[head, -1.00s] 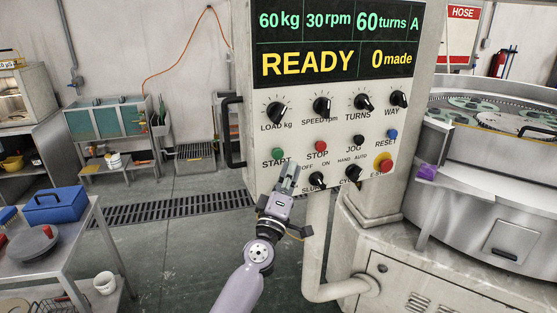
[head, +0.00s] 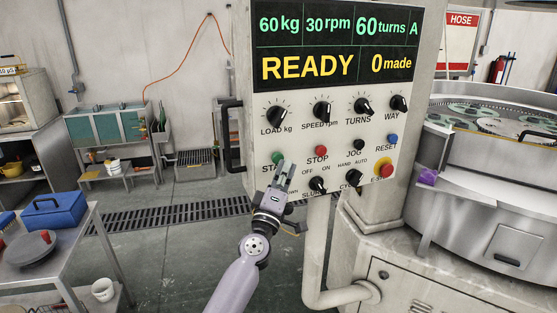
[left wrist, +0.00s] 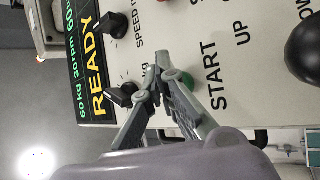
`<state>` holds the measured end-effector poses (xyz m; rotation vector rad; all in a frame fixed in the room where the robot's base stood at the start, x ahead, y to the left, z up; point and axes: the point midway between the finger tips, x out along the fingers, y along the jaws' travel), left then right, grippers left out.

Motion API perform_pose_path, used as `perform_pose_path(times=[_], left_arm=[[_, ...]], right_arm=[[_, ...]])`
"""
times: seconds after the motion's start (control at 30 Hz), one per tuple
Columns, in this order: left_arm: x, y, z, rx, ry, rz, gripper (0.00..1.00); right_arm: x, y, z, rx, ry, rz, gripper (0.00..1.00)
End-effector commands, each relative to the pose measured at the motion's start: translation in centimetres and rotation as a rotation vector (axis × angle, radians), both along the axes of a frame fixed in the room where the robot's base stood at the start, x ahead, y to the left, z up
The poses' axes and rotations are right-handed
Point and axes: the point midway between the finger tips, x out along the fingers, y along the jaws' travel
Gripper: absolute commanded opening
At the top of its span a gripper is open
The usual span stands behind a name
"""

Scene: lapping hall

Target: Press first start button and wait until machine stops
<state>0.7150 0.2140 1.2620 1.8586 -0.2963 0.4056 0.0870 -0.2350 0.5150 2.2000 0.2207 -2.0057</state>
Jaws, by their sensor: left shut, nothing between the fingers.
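The control panel (head: 290,119) fills the middle of the head view. Its display (head: 335,42) reads 60 kg, 30 rpm, 60 turns A, READY and 0 made. The green start button (head: 277,158) sits at the panel's left, left of the red stop button (head: 321,150). My left gripper (head: 286,164) is shut and empty, with its fingertips just in front of the panel beside the start button. In the left wrist view the gripper's tips (left wrist: 160,62) partly cover the green start button (left wrist: 187,82). I cannot tell whether they touch it. My right gripper is not in view.
Several black knobs (head: 322,110) and a red emergency stop (head: 386,170) are on the panel. The round lapping machine (head: 470,190) stands right of it. A table (head: 95,222) with a blue toolbox (head: 54,209) is at the left. The floor between is clear.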

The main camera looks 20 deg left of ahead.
Motion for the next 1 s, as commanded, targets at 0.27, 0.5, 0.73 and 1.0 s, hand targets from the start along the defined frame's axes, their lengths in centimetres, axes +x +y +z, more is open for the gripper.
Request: perform_pose_path(times=[0.27, 0.5, 0.73, 1.0], left_arm=[[-0.01, -0.03, -0.03, 0.000, 0.000, 0.000, 0.00], [-0.01, -0.03, -0.03, -0.001, 0.000, 0.000, 0.00], [0.00, -0.02, -0.02, 0.000, 0.000, 0.000, 0.00], [0.57, 0.47, -0.01, 0.000, 0.000, 0.000, 0.00]], right_arm=[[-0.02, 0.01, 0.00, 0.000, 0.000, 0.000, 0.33], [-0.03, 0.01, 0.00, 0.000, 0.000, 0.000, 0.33], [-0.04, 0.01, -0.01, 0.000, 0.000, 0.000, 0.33], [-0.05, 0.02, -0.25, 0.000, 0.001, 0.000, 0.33]])
